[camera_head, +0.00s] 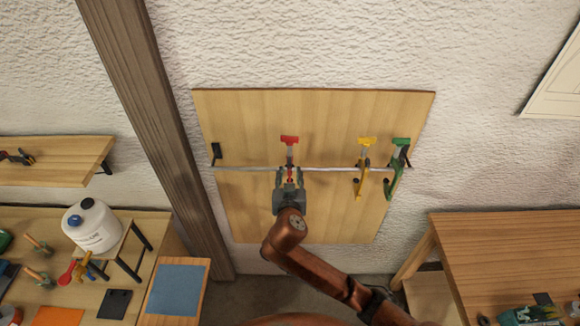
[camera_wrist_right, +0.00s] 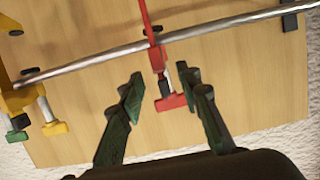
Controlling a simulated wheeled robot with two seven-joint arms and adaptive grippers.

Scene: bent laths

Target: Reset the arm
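A wooden board (camera_head: 325,110) on the wall carries a thin metal bar (camera_head: 330,169), which also shows in the right wrist view (camera_wrist_right: 100,64). A red clamp (camera_head: 289,141) hangs on the bar left of its middle. My right gripper (camera_head: 289,176) is in front of this clamp. In the right wrist view its dark green fingers (camera_wrist_right: 160,82) stand apart, with the lower part of the red clamp (camera_wrist_right: 172,102) between or just beyond them. I see gaps on both sides of the clamp. My left gripper is not in view.
A yellow clamp (camera_head: 366,142) and a green clamp (camera_head: 401,142) hang on the bar to the right. A wooden post (camera_head: 150,90) stands left of the board. Workbenches (camera_head: 510,245) flank the board below; the left one holds a white canister (camera_head: 92,228) and tools.

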